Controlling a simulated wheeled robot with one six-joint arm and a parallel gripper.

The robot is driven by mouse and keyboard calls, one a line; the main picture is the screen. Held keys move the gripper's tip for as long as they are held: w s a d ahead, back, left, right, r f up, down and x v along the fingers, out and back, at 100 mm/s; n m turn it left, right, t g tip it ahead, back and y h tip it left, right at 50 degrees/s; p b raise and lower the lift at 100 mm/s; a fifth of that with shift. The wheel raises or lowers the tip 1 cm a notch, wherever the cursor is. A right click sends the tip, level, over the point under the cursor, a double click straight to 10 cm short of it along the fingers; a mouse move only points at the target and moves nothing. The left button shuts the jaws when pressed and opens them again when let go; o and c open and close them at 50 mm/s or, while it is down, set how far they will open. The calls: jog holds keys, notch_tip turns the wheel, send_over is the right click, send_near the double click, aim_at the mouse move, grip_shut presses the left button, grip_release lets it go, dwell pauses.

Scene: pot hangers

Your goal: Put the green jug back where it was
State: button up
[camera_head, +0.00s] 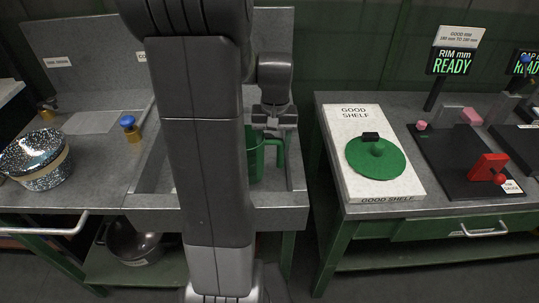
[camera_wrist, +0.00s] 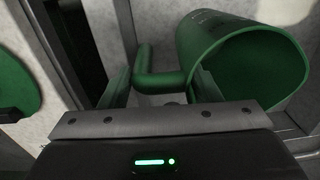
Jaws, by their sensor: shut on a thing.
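The green jug (camera_head: 254,160) is in the grey sink trough (camera_head: 290,198), partly hidden behind my arm in the head view. In the wrist view the jug (camera_wrist: 235,55) lies across the right side, with its open mouth toward the camera. Its green handle (camera_wrist: 158,82) passes between the fingers of my gripper (camera_wrist: 158,88). My gripper (camera_head: 274,122) is shut on the jug at the handle. Whether the jug's base touches the trough floor is hidden.
To the right is a green-legged bench with a white good shelf board (camera_head: 408,188) bearing a green lid (camera_head: 376,160). A speckled pot (camera_head: 36,158) and a blue-topped brass knob (camera_head: 130,128) are on the left counter. A gap separates the benches.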

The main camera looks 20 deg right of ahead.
jog(key=shift+f, duration=2.1)
jog(key=o, duration=1.4)
jog(key=shift+o, duration=0.2)
notch_tip(320, 180, up, 12)
jog(key=shift+s+d+r+p, duration=0.1)
jog(key=shift+p, duration=0.25)
